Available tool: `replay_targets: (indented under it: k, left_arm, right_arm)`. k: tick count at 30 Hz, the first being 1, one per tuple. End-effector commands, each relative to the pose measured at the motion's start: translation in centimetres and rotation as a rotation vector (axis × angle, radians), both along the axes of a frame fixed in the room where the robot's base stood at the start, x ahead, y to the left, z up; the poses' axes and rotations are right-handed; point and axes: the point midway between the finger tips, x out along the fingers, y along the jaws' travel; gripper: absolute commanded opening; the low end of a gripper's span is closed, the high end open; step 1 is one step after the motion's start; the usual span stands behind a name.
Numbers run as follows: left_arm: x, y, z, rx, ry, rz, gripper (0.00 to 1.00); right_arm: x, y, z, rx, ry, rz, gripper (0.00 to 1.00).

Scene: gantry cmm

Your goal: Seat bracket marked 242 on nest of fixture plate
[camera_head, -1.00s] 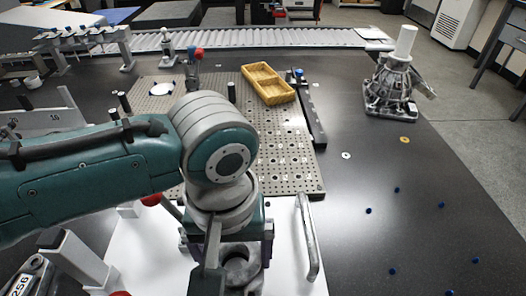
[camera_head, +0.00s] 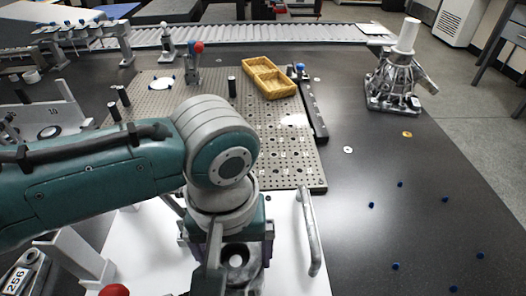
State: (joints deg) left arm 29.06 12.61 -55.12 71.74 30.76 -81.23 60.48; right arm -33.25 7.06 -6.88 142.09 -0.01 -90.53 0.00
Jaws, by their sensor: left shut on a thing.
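My left gripper (camera_head: 222,272) points down near the bottom middle, beneath the wrist that hides part of it. It is shut on a grey part with a round bore (camera_head: 236,257), which looks like a bracket; no number can be read on it. A pale round spot shows inside the bore. The fixture plate (camera_head: 280,160), a tan board with a grid of holes, lies beyond the arm. Dark upright pegs (camera_head: 232,87) and a white disc (camera_head: 161,83) are on it. My arm hides its near left part, and I cannot make out the nest. My right gripper does not show.
A grey casting (camera_head: 393,80) stands far right. A part marked 256 (camera_head: 18,280) is at bottom left. A grey handle (camera_head: 309,233) rises near the gripper. The right tabletop holds small blue pieces (camera_head: 396,266).

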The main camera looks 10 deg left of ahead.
Motion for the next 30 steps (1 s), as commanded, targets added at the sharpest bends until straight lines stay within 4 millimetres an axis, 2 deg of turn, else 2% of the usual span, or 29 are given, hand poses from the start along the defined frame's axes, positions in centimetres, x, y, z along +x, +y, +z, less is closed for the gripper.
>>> replay_targets:
  k: [5,6,7,8,17,30]
  left_arm:
    - [0.1,-0.1,0.0,-0.002,-0.002,0.000,0.00]
    - [0.1,-0.1,0.0,-0.002,-0.002,0.000,0.94]
    - [0.1,0.0,0.0,-0.002,-0.002,0.000,0.98]
    - [0.1,0.0,0.0,-0.002,-0.002,0.000,1.00]
    - [0.0,0.0,0.5,-0.001,0.000,0.000,1.00]
    - [0.1,0.0,8.6,-0.002,-0.003,0.000,1.00]
  right_arm:
    - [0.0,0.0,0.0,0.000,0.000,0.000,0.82]
    - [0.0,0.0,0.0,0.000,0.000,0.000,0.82]
    - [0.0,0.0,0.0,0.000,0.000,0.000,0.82]
    - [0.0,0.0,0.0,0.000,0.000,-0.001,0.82]
    - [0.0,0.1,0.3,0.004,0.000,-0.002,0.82]
    - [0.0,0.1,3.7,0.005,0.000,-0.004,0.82]
